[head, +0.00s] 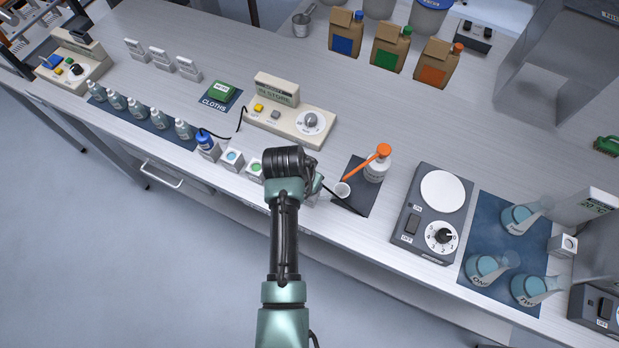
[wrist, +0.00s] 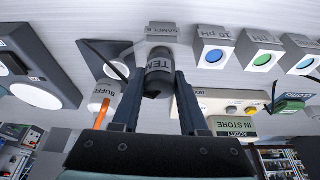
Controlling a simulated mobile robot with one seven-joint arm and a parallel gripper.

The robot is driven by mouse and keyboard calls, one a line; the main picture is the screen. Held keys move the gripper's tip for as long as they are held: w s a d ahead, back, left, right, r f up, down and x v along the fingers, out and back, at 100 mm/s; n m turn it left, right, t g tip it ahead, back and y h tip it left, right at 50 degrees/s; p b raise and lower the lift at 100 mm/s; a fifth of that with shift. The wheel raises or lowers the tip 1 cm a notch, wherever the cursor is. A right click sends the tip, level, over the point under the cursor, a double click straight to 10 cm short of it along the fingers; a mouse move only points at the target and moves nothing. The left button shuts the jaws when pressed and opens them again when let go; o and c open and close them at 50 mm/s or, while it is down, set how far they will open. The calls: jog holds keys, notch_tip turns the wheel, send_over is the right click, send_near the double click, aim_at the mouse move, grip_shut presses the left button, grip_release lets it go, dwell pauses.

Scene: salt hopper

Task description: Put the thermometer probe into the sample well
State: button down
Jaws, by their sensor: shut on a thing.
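My gripper (wrist: 157,92) is shut on the thermometer probe (wrist: 160,66), a dark grey cylinder with a lighter band lettered "TEM…", in the wrist view. The sample well (wrist: 162,30), a grey block lettered "SAMPLE", shows just beyond the probe. The probe overlaps the block and covers its opening, so I cannot tell whether its tip is above or inside it. In the head view my gripper (head: 285,163) points down over the bench's front part, its fingers and the probe hidden by my arm. A black cable runs to its right.
White blocks with coloured wells (head: 232,158) stand left of my gripper. The "IN STORE" meter (head: 290,122) is behind. The bench's front edge is close.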

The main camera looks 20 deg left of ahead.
jog(key=shift+f+b, duration=0.55)
jog(key=shift+f, duration=0.3)
grip_release()
dwell(0.3)
jog(key=shift+r, duration=0.2)
jog(key=p+v, duration=0.5)
jog(key=p, duration=0.1)
jog(key=shift+s+r+p, duration=0.2)
jog(key=shift+r+p, duration=0.1)
jog(key=shift+r, duration=0.05)
dwell(0.7)
jog(key=b+v, duration=0.2)
jog(key=v, duration=1.1)
jog(key=shift+b, duration=0.3)
